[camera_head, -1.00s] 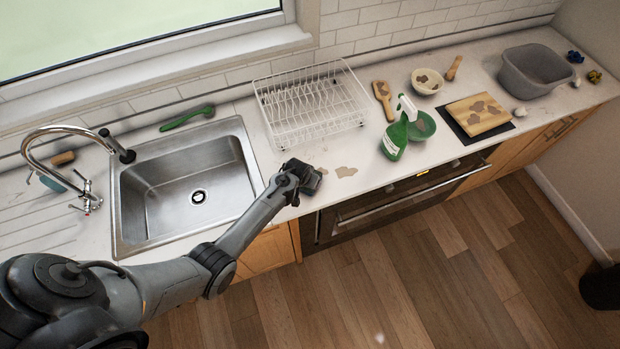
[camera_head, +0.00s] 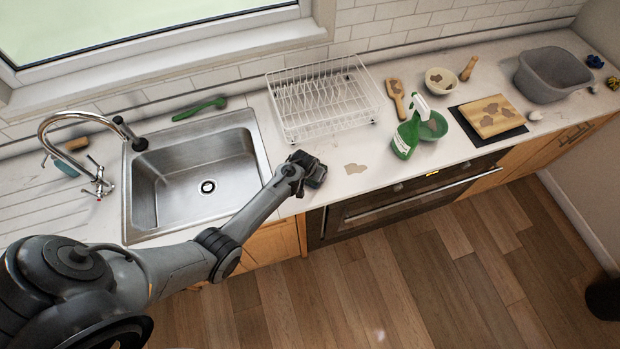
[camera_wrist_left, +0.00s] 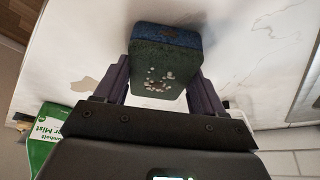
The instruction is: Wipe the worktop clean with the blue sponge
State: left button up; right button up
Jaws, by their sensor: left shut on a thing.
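My left gripper (camera_head: 312,172) is at the worktop's front strip, right of the sink. In the left wrist view the fingers are shut on the blue sponge (camera_wrist_left: 167,38), which has a dark green face with pale specks. In the head view the sponge is mostly hidden by the gripper. The white marbled worktop (camera_head: 440,160) has a brown stain (camera_head: 355,168) just right of the gripper; a brown stain also shows in the left wrist view (camera_wrist_left: 83,85), beside the sponge. I cannot tell whether the sponge touches the worktop. My right gripper is not in view.
A white dish rack (camera_head: 325,100) stands behind the gripper, and the sink (camera_head: 200,180) is to its left. A green spray bottle (camera_head: 406,138), green bowl (camera_head: 434,126), stained paddle (camera_head: 396,98) and cutting board (camera_head: 487,113) stand farther right. A grey basin (camera_head: 552,78) is at the far right.

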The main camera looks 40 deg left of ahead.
aim_at(325, 166)
pick_arm(q)
jog(key=shift+w+d+f+b, duration=0.15)
jog(key=shift+w+b, duration=0.45)
jog(key=shift+w, duration=0.35)
jog(key=shift+w+f+b, duration=0.1)
jog(key=shift+w+b, duration=0.5)
jog(key=shift+w, duration=0.3)
jog(key=shift+w+r, duration=0.1)
jog(key=shift+w, duration=0.2)
jog(key=shift+w+d+r, duration=0.1)
jog(key=shift+d+r, duration=0.05)
jog(key=shift+d, duration=0.05)
jog(key=shift+w+d+b, duration=0.2)
jog(key=shift+w+b, duration=0.15)
jog(key=shift+w, duration=0.05)
jog(key=w+d+b, duration=0.1)
jog(key=w+b, duration=0.2)
jog(key=shift+w+d, duration=0.15)
jog(key=shift+d, duration=0.25)
jog(key=shift+w+d+b, duration=0.3)
jog(key=shift+w+b, duration=0.05)
jog(key=shift+w, duration=0.15)
